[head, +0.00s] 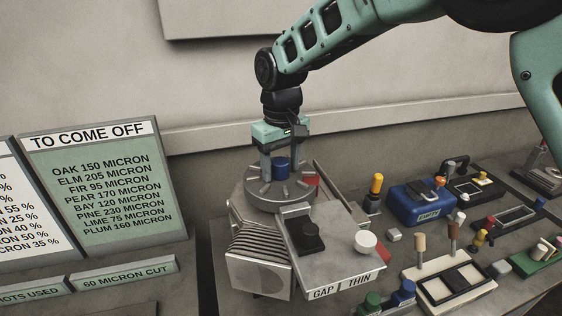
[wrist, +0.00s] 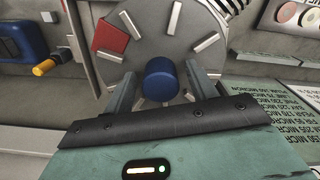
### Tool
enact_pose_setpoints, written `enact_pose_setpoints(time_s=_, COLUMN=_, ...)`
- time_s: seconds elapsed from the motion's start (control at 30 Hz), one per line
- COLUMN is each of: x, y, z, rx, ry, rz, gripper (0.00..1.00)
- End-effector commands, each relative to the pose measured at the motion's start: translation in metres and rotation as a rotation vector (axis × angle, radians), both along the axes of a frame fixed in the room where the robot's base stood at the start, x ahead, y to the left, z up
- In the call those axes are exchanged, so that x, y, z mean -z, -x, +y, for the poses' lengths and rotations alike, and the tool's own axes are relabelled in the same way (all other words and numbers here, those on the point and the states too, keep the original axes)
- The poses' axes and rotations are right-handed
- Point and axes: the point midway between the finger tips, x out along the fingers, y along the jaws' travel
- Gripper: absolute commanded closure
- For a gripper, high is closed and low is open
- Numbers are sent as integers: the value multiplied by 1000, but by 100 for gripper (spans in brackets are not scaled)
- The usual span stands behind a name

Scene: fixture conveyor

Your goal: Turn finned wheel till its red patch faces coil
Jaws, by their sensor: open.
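The finned wheel (head: 262,198) is a grey disc with raised radial bars, lying on top of a machine. It fills the top of the wrist view (wrist: 150,30). A blue knob (head: 282,163) stands at its centre and also shows in the wrist view (wrist: 161,80). The red patch (head: 312,181) is on the wheel's right side, and at upper left in the wrist view (wrist: 110,41). A ribbed grey part (head: 258,240), seemingly the coil, is at the machine's front left, away from the patch. My gripper (head: 283,172) is open, pointing down, its fingers on either side of the knob.
A plate (head: 340,262) labelled GAP and THIN carries a black slider (head: 307,236) and a white knob (head: 365,242), right of the wheel. A blue box (head: 420,203) and several small handled items crowd the bench at right. Signboards (head: 105,190) stand at left.

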Motion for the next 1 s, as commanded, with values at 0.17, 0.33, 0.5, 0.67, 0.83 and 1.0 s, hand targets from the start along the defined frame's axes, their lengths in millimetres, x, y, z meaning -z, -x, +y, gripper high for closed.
enact_pose_setpoints(time_s=0.17, x=0, y=0, z=0, rx=0, ry=0, rz=0, gripper=49)
enact_pose_setpoints(time_s=0.33, x=0, y=0, z=0, rx=0, ry=0, rz=0, gripper=96)
enact_pose_setpoints(time_s=0.5, x=-1, y=0, z=0, rx=4, ry=-1, rz=-1, gripper=100)
enact_pose_setpoints(time_s=0.67, x=-1, y=0, z=0, rx=35, ry=-1, rz=-1, gripper=100)
enact_pose_setpoints(time_s=0.83, x=-1, y=0, z=1, rx=119, ry=-1, rz=-1, gripper=100)
enact_pose_setpoints(time_s=1.0, x=-1, y=-1, z=1, rx=252, ry=-1, rz=-1, gripper=100)
